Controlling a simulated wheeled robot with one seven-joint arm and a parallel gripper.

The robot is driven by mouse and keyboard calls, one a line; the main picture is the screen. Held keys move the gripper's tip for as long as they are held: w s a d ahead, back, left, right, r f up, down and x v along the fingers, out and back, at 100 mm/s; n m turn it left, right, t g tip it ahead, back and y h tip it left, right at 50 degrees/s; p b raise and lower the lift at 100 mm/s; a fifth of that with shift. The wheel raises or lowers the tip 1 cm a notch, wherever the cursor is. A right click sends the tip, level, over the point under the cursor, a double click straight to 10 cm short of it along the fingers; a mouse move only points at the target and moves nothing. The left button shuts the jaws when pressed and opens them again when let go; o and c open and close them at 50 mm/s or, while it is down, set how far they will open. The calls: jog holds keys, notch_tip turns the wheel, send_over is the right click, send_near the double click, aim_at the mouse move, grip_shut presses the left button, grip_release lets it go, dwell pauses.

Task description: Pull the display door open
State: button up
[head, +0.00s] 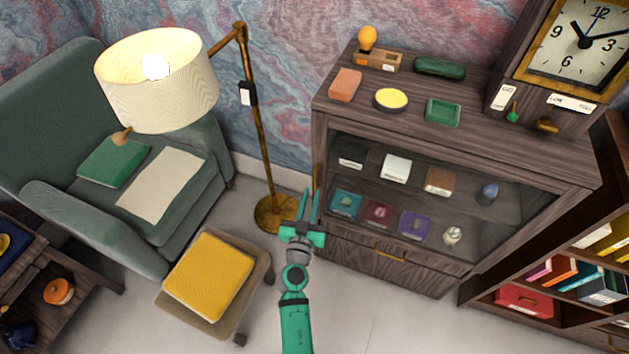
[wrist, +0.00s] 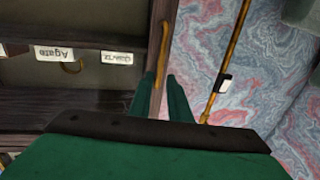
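The display door is the dark-framed glass front (head: 455,211) of the wooden cabinet in the head view, and it looks shut. Its upright brass handle (wrist: 164,45) shows in the wrist view, on the wooden frame. My green gripper (head: 309,206) is at the cabinet's left front edge in the head view. In the wrist view its two fingers (wrist: 160,78) are apart, with the lower part of the handle between them. I cannot tell whether either finger touches the handle.
A brass floor lamp (head: 262,130) stands close to the left of the cabinet. A footstool with a yellow cushion (head: 209,276) is left of my arm. A drawer with a brass pull (head: 390,254) is below the door. Pale floor (head: 385,310) is clear in front.

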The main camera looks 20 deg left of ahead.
aim_at(315, 183)
jog(key=w, duration=0.4)
jog(key=w+a, duration=0.1)
jog(key=w, duration=0.1)
jog(key=shift+w, duration=0.25)
jog(key=shift+a, duration=0.15)
jog(key=shift+d, duration=0.2)
grip_shut()
